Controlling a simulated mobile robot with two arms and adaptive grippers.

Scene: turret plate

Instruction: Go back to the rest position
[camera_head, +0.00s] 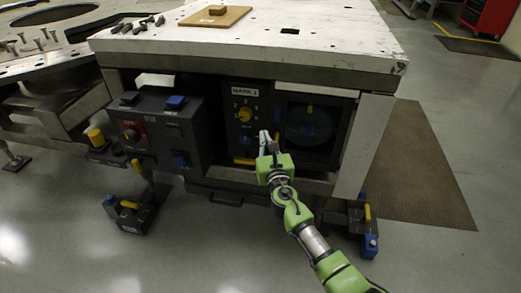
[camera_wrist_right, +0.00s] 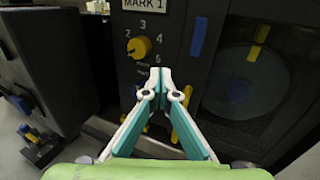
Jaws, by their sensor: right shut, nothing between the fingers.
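My right gripper (camera_head: 265,142) reaches in from the lower right on its green arm. Its fingertips are shut and empty in front of the dark control panel (camera_head: 232,110) under the white table. In the right wrist view the closed fingers (camera_wrist_right: 160,72) point at the panel, just below the yellow knob (camera_wrist_right: 139,47). The fingers cover part of the panel. Whether the tips touch the panel is hard to tell. The same yellow knob shows in the head view (camera_head: 244,114). My left gripper does not show in either view.
The white tabletop (camera_head: 330,35) carries a wooden board (camera_head: 214,16) and several dark bolts (camera_head: 138,24). A dark box with a red-rimmed dial (camera_head: 130,134) stands left of the panel. A round dark window (camera_head: 309,124) is right of it. Open floor (camera_head: 70,240) lies at front left.

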